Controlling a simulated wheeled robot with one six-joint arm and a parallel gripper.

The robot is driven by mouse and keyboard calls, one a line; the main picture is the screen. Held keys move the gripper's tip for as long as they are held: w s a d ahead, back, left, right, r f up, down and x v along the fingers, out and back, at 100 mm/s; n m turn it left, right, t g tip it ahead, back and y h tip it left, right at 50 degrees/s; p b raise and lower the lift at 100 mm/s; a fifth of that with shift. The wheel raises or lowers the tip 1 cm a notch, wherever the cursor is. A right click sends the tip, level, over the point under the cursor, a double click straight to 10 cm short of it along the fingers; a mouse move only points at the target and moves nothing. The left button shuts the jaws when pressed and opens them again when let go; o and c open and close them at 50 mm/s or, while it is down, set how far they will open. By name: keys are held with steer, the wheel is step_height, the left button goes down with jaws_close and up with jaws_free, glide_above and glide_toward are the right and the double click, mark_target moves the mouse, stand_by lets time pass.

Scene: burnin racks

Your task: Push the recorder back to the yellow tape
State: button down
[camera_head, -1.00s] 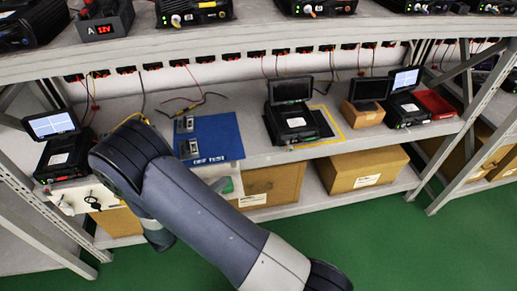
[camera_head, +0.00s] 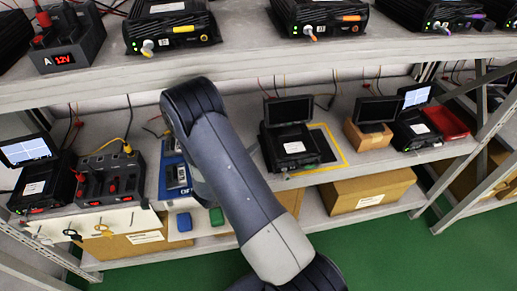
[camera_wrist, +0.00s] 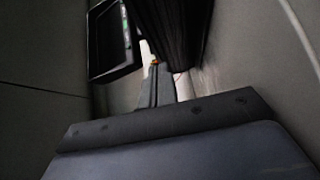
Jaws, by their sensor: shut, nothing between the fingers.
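The recorder (camera_head: 288,147) is a black box with a raised dark screen and a white label, on the middle shelf. It overlaps the left part of a yellow tape outline (camera_head: 343,153), and a dark patch inside the tape shows to its right. Its front edge reaches near the shelf's front edge. My arm crosses the head view left of the recorder and hides my gripper there. In the wrist view my gripper (camera_wrist: 162,85) appears as narrow shut fingers beyond a grey housing, with nothing held. A dark screen and a ribbed black body stand close beyond; I cannot tell whose they are.
A cardboard box (camera_head: 368,132) with a small screen, another recorder (camera_head: 417,130) and a red tray (camera_head: 447,124) stand to the right. A blue mat (camera_head: 172,172) and a connector box (camera_head: 110,178) lie left. The upper shelf (camera_head: 240,55) overhangs, carrying several units.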

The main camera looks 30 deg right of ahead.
mark_target(268, 148)
steer(key=shift+s+d, duration=0.35)
steer(key=shift+d, duration=0.55)
steer(key=d+b, duration=0.1)
steer(key=d, duration=0.1)
steer(key=s+d+b, duration=0.1)
steer(key=d, duration=0.1)
steer(key=s+d+b, duration=0.1)
steer(key=shift+s+d+f+b, duration=0.15)
steer(key=shift+d+f+b, duration=0.05)
steer(key=shift+d+b, duration=0.2)
steer(key=shift+s+d+r, duration=0.2)
steer(key=shift+d, duration=0.3)
steer(key=shift+w+a+f+b, duration=0.1)
steer(key=shift+w+a+b, duration=0.1)
steer(key=shift+b, duration=0.15)
steer(key=a, duration=0.1)
steer(key=a+b, duration=0.1)
steer(key=a, duration=0.2)
steer(key=shift+w+a, duration=0.35)
steer(key=shift+a, duration=0.05)
steer(key=v, duration=1.8)
steer(key=shift+s+a, duration=0.2)
steer(key=shift+a, duration=0.05)
